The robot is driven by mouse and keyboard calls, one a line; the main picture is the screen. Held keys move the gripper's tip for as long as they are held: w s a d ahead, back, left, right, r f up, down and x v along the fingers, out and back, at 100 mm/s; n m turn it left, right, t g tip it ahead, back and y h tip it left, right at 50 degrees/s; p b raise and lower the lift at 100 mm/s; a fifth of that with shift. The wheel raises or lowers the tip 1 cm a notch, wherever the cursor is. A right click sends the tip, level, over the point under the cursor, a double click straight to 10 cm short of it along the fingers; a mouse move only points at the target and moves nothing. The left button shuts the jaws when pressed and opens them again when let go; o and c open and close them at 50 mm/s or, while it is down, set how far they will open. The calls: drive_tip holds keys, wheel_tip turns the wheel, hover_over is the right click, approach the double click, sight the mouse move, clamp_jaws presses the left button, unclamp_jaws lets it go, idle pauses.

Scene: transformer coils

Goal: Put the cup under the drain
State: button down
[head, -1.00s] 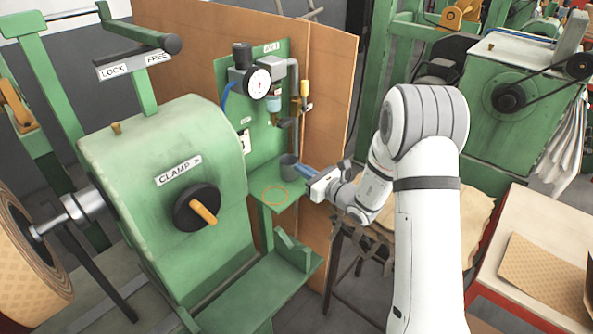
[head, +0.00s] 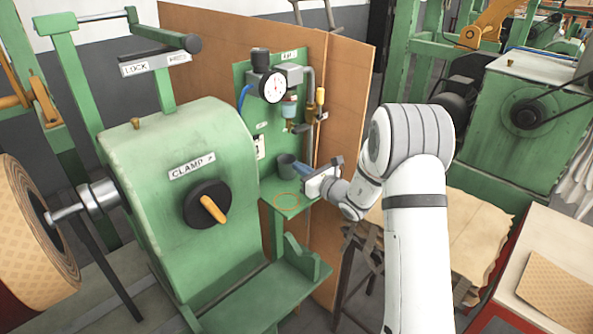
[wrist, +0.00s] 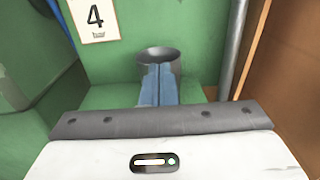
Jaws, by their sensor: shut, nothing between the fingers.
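A dark grey cup (head: 285,165) stands upright on the small green shelf (head: 310,201), behind the orange ring marked on it. It is below the regulator's clear bowl and brass drain (head: 290,127), roughly in line with it in the head view; exact alignment in depth I cannot tell. My gripper (head: 301,168) is at the cup's right, its blue fingers closed together. In the wrist view the shut fingers (wrist: 158,84) reach up to the cup (wrist: 158,53) and overlap its near side. The cup is not between them; whether they touch it is unclear.
The gauge (head: 273,88) and piping sit on the green panel above the shelf. The green clamp housing (head: 190,170) stands close at the left. A brown board (head: 345,120) rises behind and to the right. A grey pipe (wrist: 235,50) runs vertically near my gripper.

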drive_tip(key=b+v, duration=0.3)
drive_tip(key=v, duration=1.1)
drive_tip(key=s+a+r+n+g, duration=0.1)
drive_tip(key=s+a+n+g, duration=0.3)
drive_tip(key=s, duration=0.3)
drive_tip(key=s+a+r+n+g+h+p, duration=0.1)
drive_tip(key=s+a+n+g, duration=0.1)
drive_tip(key=s+n+g, duration=0.35)
drive_tip(key=s+a+r+n+g, duration=0.2)
drive_tip(key=s+a+n+g, duration=0.1)
drive_tip(key=s+n, duration=0.45)
drive_tip(key=s+d+n+t+h, duration=0.1)
drive_tip(key=s+d+n+h, duration=0.9)
drive_tip(key=s+d+n, duration=0.1)
drive_tip(key=shift+d+r+h+p, duration=0.3)
drive_tip(key=shift+d+r+p, duration=0.1)
drive_tip(key=shift+d, duration=0.1)
